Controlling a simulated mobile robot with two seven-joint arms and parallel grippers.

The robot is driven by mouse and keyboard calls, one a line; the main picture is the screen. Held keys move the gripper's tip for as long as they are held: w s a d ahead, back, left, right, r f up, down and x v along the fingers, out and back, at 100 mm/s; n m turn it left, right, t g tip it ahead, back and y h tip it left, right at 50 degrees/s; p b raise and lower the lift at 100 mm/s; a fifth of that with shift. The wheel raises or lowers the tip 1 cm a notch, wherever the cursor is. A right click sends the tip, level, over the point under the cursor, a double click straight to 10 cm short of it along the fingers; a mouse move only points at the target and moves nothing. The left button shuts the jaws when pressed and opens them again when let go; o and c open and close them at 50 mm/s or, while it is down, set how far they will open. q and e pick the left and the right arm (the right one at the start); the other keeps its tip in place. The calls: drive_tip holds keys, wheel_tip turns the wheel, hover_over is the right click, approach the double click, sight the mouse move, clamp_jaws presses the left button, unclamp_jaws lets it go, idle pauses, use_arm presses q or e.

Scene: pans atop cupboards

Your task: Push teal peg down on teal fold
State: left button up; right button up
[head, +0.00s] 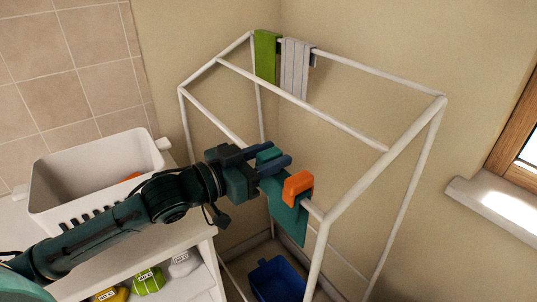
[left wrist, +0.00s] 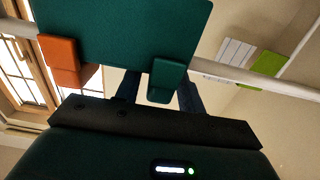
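A teal fold of cloth (head: 288,222) hangs over the front rail of a white drying rack; it fills the top of the left wrist view (left wrist: 125,30). The teal peg (left wrist: 168,80) is at the fold's edge, on the rail; in the head view (head: 268,156) the gripper partly hides it. An orange peg (head: 298,187) sits over the same fold to the right. My left gripper (head: 272,155) is at the teal peg, its dark blue fingers apart on either side. A gap shows between one finger and the peg. My right gripper is out of view.
The white rack (head: 340,205) has a green cloth (head: 266,55) and a striped cloth (head: 297,68) on its back rail. A blue bin (head: 278,280) stands low inside it. A white basket (head: 90,175) is at left, on a shelf unit. A window is at right.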

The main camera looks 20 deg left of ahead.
sight(259, 162)
use_arm(q)
drive_tip(key=shift+o, duration=0.8)
drive_tip(key=b+v, duration=0.2)
drive_tip(key=v, duration=0.6)
drive_tip(key=shift+f, duration=0.1)
drive_tip(key=shift+v, duration=2.6)
